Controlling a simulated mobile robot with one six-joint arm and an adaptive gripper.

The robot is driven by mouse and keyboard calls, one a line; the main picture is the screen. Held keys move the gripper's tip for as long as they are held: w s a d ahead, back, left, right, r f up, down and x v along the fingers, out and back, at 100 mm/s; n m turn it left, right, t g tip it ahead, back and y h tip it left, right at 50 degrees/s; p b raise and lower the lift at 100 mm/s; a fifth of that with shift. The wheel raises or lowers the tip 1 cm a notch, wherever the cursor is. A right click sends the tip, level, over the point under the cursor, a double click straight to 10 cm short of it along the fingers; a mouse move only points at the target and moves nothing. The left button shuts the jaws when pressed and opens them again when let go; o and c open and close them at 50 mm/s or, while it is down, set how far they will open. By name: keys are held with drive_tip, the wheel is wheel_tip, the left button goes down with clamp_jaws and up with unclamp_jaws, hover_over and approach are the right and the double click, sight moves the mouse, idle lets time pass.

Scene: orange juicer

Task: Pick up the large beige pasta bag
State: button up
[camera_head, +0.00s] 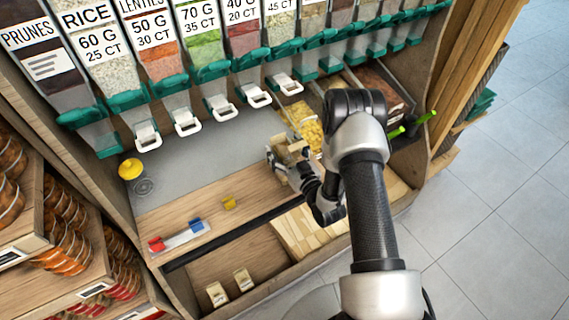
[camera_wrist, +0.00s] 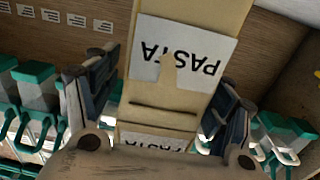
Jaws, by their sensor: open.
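A beige pasta bag (camera_wrist: 215,15) with a white label reading PASTA upside down fills the middle of the wrist view. My gripper (camera_wrist: 160,100) is open, with one dark finger on each side of this bag. Whether either finger touches it cannot be told. A second PASTA label (camera_wrist: 150,141) shows below it, partly hidden by the gripper body. In the head view my gripper (camera_head: 285,165) is among beige shapes at the right of the wooden counter, where my arm hides part of them.
Dispensers with white handles (camera_head: 187,123) hang over the grey counter. A yellow-filled bin (camera_head: 309,132) stands just behind the gripper. Two small beige bags (camera_head: 217,294) stand on the lower shelf.

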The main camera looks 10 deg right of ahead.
drive_tip(key=shift+c, duration=0.2)
drive_tip(key=c, duration=1.7)
